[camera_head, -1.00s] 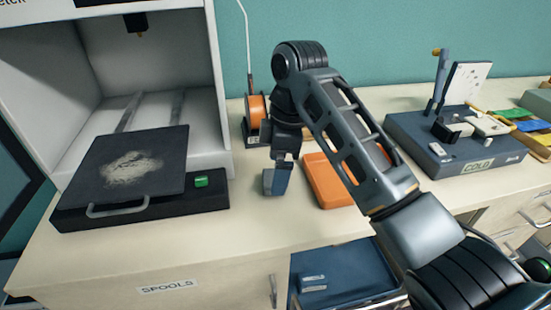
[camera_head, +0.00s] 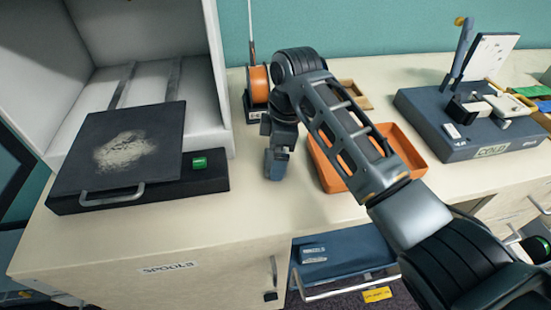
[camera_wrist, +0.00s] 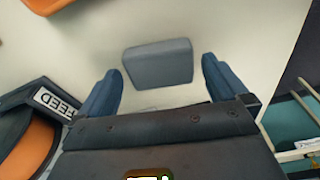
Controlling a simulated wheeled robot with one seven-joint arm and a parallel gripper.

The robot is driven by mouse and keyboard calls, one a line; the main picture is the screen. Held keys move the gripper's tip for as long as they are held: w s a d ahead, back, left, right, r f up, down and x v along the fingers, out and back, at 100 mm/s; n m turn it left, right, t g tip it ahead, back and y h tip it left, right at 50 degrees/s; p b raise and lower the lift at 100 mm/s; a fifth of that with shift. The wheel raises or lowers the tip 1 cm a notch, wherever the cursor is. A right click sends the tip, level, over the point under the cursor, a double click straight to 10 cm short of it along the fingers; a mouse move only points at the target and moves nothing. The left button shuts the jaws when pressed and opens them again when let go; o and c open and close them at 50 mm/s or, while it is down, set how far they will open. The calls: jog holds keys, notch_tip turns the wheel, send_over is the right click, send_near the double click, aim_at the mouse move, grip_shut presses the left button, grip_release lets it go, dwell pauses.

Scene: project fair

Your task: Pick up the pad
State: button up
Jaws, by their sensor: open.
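The pad (camera_wrist: 158,63) appears to be the plain grey block with rounded edges on the pale counter in the wrist view. My gripper (camera_wrist: 162,70) is open, with one blue finger to the left and one to the right of the block. The block shows ahead of the fingers, in the gap between them. I see no contact. In the head view my gripper (camera_head: 276,170) points down at the counter between the printer and the orange tray. The pad is not clearly seen there, as my gripper covers that spot.
An orange tray (camera_head: 415,148) lies right of my gripper. An orange spool on a stand (camera_head: 258,85) is behind it. A printer with a dark plate (camera_head: 95,165) stands left. A blue-grey fixture (camera_head: 425,110) is at right. An open blue drawer (camera_head: 345,257) juts out below.

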jog(key=shift+f, duration=0.15)
jog(key=c, duration=0.9)
jog(key=shift+c, duration=0.2)
jog(key=shift+r, duration=0.6)
notch_tip(320, 180, up, 3)
jog(key=shift+f+b, duration=0.2)
jog(key=shift+b, duration=0.3)
jog(key=s+d+r+p, duration=0.4)
jog(key=s+d+r, duration=0.3)
jog(key=s+d, duration=0.1)
jog(key=shift+d+r, duration=0.15)
jog(key=shift+s, duration=0.1)
